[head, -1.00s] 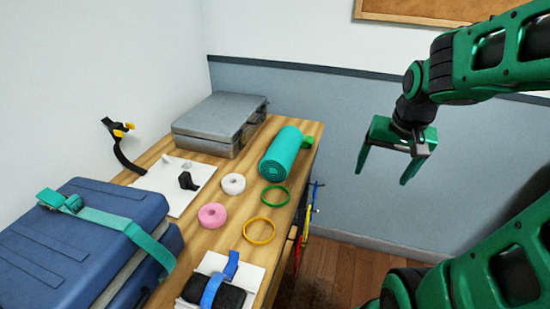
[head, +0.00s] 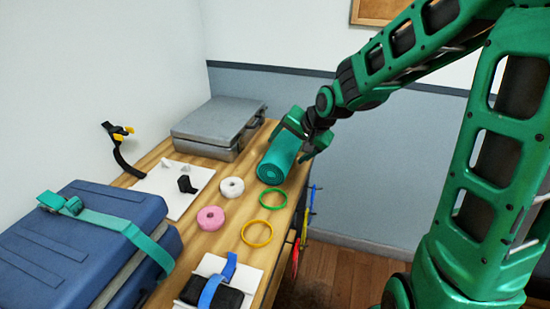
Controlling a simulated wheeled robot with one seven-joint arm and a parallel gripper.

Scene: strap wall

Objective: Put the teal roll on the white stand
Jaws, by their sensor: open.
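The teal roll (head: 278,160) lies on its side at the right part of the wooden table, its spiral end facing me. My gripper (head: 296,140) is open at the roll's far end, with one finger to each side of it. I cannot tell whether the fingers touch the roll. No upright white stand is clear. A flat white piece (head: 203,176) with a black clip and small white bits lies left of the roll. Another white piece (head: 212,265) at the front bears a black block with a blue strap. I cannot tell which is the stand.
A grey metal case (head: 215,128) stands at the back. A blue case (head: 90,235) with a teal strap fills the left. White (head: 231,187) and pink (head: 210,218) rings, a green band (head: 273,197) and a yellow band (head: 257,233) lie between. Coloured items hang off the table's right side.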

